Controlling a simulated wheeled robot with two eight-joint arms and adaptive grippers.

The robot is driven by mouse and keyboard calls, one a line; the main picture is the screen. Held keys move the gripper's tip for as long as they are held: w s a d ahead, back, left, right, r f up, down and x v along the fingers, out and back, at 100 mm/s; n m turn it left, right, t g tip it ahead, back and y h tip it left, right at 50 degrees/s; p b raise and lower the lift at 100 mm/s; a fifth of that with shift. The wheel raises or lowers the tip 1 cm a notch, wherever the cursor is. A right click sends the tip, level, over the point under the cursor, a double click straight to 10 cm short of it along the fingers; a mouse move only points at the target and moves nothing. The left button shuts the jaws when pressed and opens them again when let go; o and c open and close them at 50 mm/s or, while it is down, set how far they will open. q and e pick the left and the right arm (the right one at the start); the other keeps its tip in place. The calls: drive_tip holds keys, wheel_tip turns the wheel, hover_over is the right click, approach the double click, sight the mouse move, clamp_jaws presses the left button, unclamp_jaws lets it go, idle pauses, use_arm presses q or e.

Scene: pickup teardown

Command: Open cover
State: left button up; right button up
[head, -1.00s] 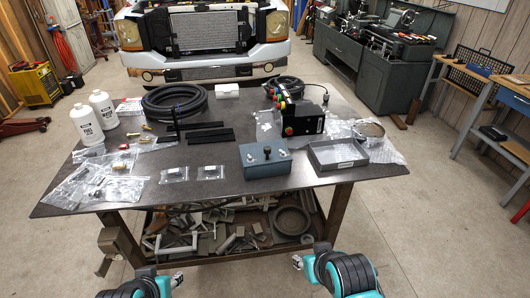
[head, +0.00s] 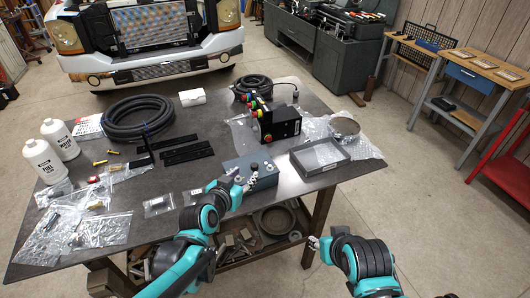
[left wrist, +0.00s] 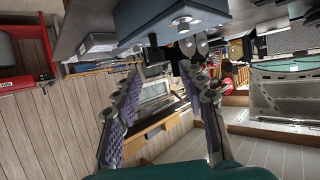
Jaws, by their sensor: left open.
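A blue-grey box (head: 265,180) with small knobs on its top stands near the front edge of the table (head: 330,183). My left gripper (head: 245,178) is at the box's left end in the head view, covering part of it. In the left wrist view the box (left wrist: 150,20) hangs at the top of the picture, with round metal fittings on it. My left gripper's fingers (left wrist: 163,105) are spread with nothing between them. My right gripper (head: 314,243) is low in front of the table, away from the box; its fingers are too small to judge.
An open grey tray (head: 320,157) sits right of the box. Behind stand a black control box with coloured buttons (head: 281,125) and a coiled hose (head: 140,117).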

sight(254, 166)
use_arm(q)
drive_tip(key=b+x, duration=0.1)
drive_tip(key=x, duration=0.3)
drive_tip(key=b+x, duration=0.1)
drive_tip(key=x, duration=0.2)
drive_tip(key=shift+d+b, duration=0.3)
drive_tip(key=shift+w+d, duration=0.25)
drive_tip(key=shift+w, duration=0.25)
clamp_jaws()
